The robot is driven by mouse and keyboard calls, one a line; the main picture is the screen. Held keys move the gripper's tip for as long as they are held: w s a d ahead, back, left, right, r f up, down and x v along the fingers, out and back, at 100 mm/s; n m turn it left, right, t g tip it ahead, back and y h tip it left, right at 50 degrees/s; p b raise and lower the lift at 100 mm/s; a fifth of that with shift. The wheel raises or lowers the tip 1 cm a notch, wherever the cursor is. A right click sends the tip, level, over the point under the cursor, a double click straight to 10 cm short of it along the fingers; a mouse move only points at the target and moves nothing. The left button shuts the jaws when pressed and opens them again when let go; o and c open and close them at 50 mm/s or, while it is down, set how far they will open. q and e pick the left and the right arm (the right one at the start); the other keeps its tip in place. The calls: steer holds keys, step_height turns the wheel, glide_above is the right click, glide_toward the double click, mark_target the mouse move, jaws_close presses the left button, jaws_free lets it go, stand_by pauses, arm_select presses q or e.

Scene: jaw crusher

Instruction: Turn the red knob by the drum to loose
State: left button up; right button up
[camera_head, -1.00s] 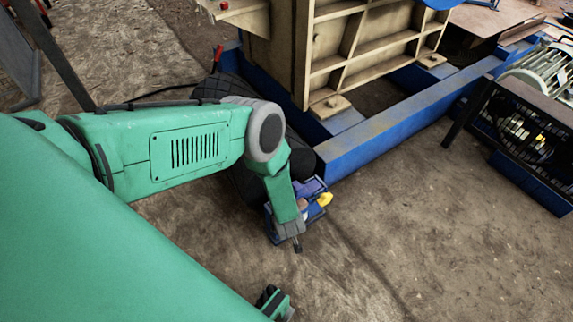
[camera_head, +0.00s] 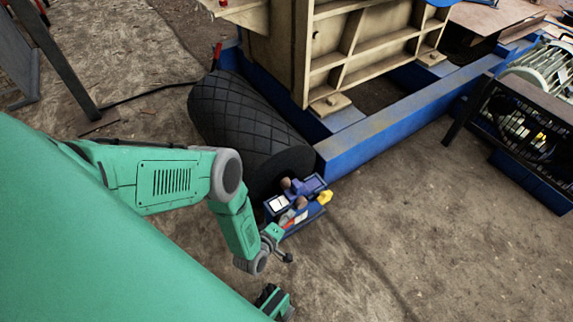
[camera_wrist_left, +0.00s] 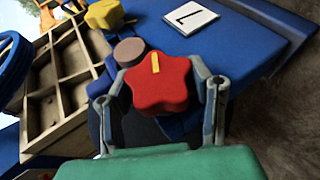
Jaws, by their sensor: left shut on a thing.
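The red star-shaped knob (camera_wrist_left: 158,92) has a yellow stripe at its top edge and sits by a blue panel (camera_wrist_left: 240,38). My left gripper (camera_wrist_left: 159,74) is shut on the knob, one finger on each side of it. In the head view my left gripper (camera_head: 284,227) reaches the small blue control box (camera_head: 309,214) from the front left; the knob is small and partly covered there. The black drum (camera_head: 240,118) with a criss-cross surface lies just behind the box.
A white plate with a black mark (camera_wrist_left: 190,17), a yellow knob (camera_wrist_left: 104,14) and a brown round knob (camera_wrist_left: 130,50) are close around the red knob. A blue frame (camera_head: 400,117) runs behind the box.

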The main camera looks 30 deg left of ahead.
arm_select(q)
steer(key=shift+s+a+f+n+t+b, duration=0.15)
steer(key=shift+a+n+t+b, duration=0.3)
steer(key=shift+t, duration=0.45)
steer(key=o, duration=1.2)
steer(key=shift+c, duration=0.2)
steer(key=shift+d, duration=0.15)
steer(key=v, duration=0.7)
steer(key=shift+s, duration=0.25)
